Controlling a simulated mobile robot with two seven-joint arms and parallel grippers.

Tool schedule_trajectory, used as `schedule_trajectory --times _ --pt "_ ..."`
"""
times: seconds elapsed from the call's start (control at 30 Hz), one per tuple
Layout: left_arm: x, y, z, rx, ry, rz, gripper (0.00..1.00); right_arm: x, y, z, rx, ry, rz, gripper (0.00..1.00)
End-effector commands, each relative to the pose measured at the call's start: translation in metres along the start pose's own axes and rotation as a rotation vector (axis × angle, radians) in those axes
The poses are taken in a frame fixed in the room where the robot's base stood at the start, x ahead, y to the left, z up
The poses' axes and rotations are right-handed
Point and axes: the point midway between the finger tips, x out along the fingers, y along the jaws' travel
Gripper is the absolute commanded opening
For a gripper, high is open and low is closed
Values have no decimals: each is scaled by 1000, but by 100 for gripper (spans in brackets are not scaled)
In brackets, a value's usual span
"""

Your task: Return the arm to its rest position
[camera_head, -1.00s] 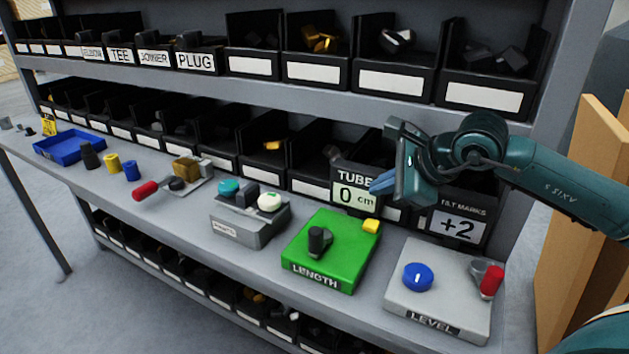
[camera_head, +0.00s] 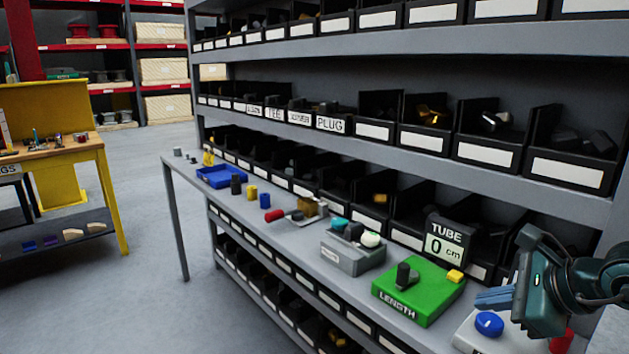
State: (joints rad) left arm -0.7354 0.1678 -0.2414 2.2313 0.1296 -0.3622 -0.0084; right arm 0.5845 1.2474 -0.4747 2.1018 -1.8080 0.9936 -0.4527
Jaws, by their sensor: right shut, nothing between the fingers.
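My right gripper (camera_head: 494,298) is at the lower right of the head view, its blue fingers pointing left. It is shut and empty. It hangs in front of the shelf, over the blue knob (camera_head: 489,323) of the level box (camera_head: 476,341), and hides much of that box. The green length box (camera_head: 418,291), with a black knob (camera_head: 405,276) and a yellow button (camera_head: 455,276), is left of the gripper. The tube display (camera_head: 446,243) behind it reads 0 cm. My left gripper is not in view.
Further left are a red-handled lever (camera_head: 274,216), small cylinders (camera_head: 251,193) and a blue tray (camera_head: 221,177). Rows of black bins fill the shelves behind. A yellow workbench (camera_head: 75,165) stands at far left.

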Motion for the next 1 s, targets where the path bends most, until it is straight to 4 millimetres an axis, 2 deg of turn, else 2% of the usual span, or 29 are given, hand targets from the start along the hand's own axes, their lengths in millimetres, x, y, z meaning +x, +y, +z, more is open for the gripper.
schedule_trajectory --times 0.1,0.17,0.27,0.37,0.4,0.47,0.53,0.6,0.67,0.7,0.83,0.9,1.0 --pt "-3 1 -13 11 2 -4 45 20 43 33 198 -181 169 0" --pt "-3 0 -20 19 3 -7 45 26 66 52 341 -287 265 0" --pt "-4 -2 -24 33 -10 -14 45 30 97 85 657 -472 429 0" --pt "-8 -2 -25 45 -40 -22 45 28 112 110 1090 -650 581 0" --pt "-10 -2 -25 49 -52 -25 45 27 113 114 1295 -713 631 0" --pt "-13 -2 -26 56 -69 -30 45 29 113 111 1625 -788 684 0" --pt "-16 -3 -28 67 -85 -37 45 37 114 93 2027 -844 706 0" --pt "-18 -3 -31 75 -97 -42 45 49 125 62 2447 -860 682 0" --pt "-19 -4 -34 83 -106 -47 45 60 145 31 2799 -842 624 0" --pt "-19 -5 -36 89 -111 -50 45 67 164 10 -2950 796 -554 0" --pt "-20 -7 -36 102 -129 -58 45 77 223 -34 -2613 512 -275 0" --pt "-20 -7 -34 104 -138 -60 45 78 248 -46 -2490 422 -191 0" --pt "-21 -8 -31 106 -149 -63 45 79 270 -55 -2387 350 -125 0"
